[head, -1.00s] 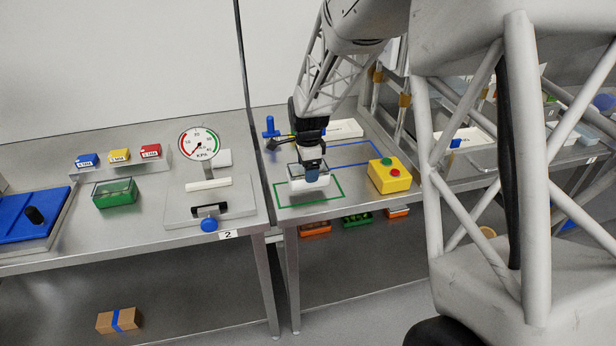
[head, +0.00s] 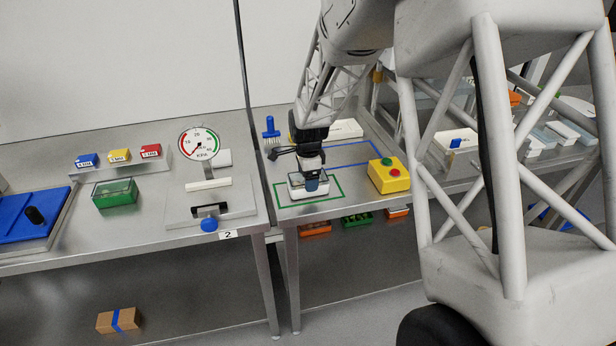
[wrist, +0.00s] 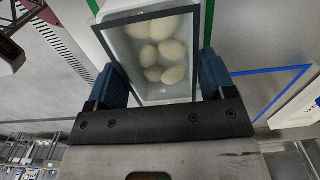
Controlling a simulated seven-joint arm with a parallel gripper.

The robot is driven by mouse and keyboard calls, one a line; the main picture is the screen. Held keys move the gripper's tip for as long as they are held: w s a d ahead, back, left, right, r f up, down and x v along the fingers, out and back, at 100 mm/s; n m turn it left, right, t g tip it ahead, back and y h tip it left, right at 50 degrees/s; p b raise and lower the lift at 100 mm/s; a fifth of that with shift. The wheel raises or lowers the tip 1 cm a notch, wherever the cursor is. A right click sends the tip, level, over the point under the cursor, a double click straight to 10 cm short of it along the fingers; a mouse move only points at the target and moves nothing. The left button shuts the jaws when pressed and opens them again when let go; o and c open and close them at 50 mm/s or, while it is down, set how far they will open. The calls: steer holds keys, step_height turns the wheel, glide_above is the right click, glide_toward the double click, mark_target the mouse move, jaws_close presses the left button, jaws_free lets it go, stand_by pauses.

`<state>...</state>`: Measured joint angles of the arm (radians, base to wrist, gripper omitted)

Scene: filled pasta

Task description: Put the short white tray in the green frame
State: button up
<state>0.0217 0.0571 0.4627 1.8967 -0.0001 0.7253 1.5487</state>
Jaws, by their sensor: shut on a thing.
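The short white tray (head: 297,189) holds several pale pasta pieces, seen inside it in the wrist view (wrist: 126,62). My gripper (head: 311,183) is shut on the tray, with one blue finger on each side of it; the fingers also show in the wrist view (wrist: 162,82). The green frame (head: 335,200) is an outline on the right-hand bench. The tray is within this outline in the head view and looks level. I cannot tell whether its base touches the bench. Part of the frame is hidden behind the tray and gripper.
A yellow button box (head: 388,177) stands right of the green frame. A blue outline (head: 382,144) lies behind it. A blue brush-like tool (head: 270,132) and a long white tray (head: 346,129) are farther back. A gauge press (head: 209,204) is on the left bench.

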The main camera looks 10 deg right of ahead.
steer(key=shift+f, duration=0.1)
steer(key=o, duration=1.1)
step_height(320, 180, up, 12)
steer(key=shift+r, duration=0.15)
stand_by(0.5)
